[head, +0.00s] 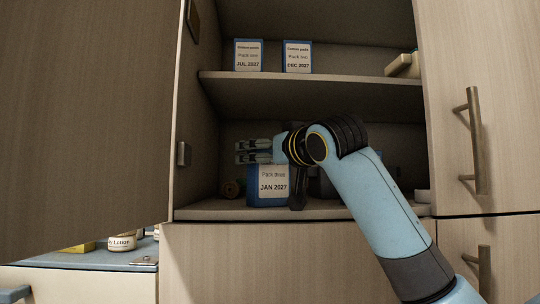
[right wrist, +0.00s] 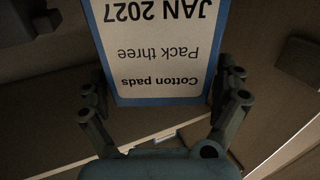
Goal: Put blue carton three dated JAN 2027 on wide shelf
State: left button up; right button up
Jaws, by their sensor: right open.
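The blue carton (head: 268,186), labelled Pack three JAN 2027, stands on the lower shelf (head: 215,210) of the open cabinet. Its white cotton pads label (right wrist: 150,50) shows upside down in the right wrist view. My right gripper (head: 252,151) is at the carton's top in the head view. In the right wrist view its open fingers (right wrist: 163,90) are on either side of the carton; whether they touch it I cannot tell. Two more blue cartons, JUL 2027 (head: 248,56) and DEC 2027 (head: 297,57), stand on the upper shelf (head: 320,92). My left gripper is not in view.
A pale object (head: 403,65) lies at the upper shelf's right end. Cabinet doors (head: 85,100) flank the opening. A lotion jar (head: 122,243) stands on the counter at lower left. The upper shelf's middle right is clear.

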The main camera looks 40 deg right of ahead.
jog(key=shift+r, duration=0.25)
jog(key=s+a+b, duration=0.2)
jog(key=s+b, duration=0.9)
jog(key=b, duration=0.1)
jog(key=shift+s, duration=0.4)
jog(key=shift+f, duration=0.15)
